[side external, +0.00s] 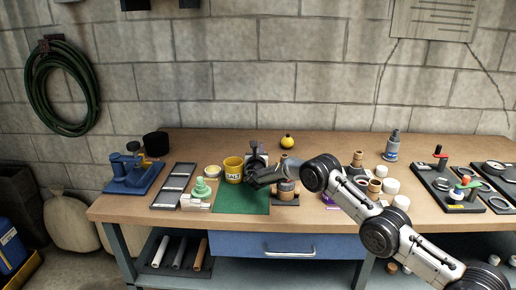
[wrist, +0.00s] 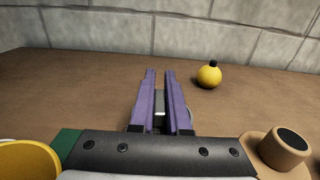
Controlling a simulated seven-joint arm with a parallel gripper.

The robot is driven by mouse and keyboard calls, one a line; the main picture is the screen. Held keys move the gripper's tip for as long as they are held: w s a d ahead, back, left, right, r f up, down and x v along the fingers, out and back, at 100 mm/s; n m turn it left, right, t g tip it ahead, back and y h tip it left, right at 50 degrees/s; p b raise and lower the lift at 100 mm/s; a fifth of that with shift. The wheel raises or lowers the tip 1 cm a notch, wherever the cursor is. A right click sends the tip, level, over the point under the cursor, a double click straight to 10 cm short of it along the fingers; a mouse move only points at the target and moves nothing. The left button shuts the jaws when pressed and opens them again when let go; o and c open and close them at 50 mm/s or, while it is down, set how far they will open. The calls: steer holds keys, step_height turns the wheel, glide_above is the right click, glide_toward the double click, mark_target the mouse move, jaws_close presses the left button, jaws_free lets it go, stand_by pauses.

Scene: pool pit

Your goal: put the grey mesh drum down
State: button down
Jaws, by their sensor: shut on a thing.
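My gripper (wrist: 160,76) has two purple fingers pointing toward the wall in the wrist view. The fingers are shut on a small grey thing (wrist: 160,102), which I take for the grey mesh drum. Most of it is hidden between the fingers, and its mesh cannot be made out. In the side external view my gripper (side external: 254,172) is above the back right part of the green mat (side external: 240,206), just right of the yellow salt tub (side external: 233,170). Whether the drum touches anything below cannot be told.
A yellow round flask (wrist: 209,75) with a dark cap stands behind, to the right. A brown rack with a dark-topped jar (side external: 286,190) is close on the right. A green stacked piece (side external: 201,188) stands left of the mat. The mat's front is clear.

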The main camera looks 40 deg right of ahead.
steer(key=shift+f, duration=0.35)
steer(key=shift+f, duration=0.25)
steer(key=c, duration=0.9)
jaws_free()
steer(key=shift+r, duration=0.3)
steer(key=v, duration=1.2)
steer(key=shift+r, duration=0.35)
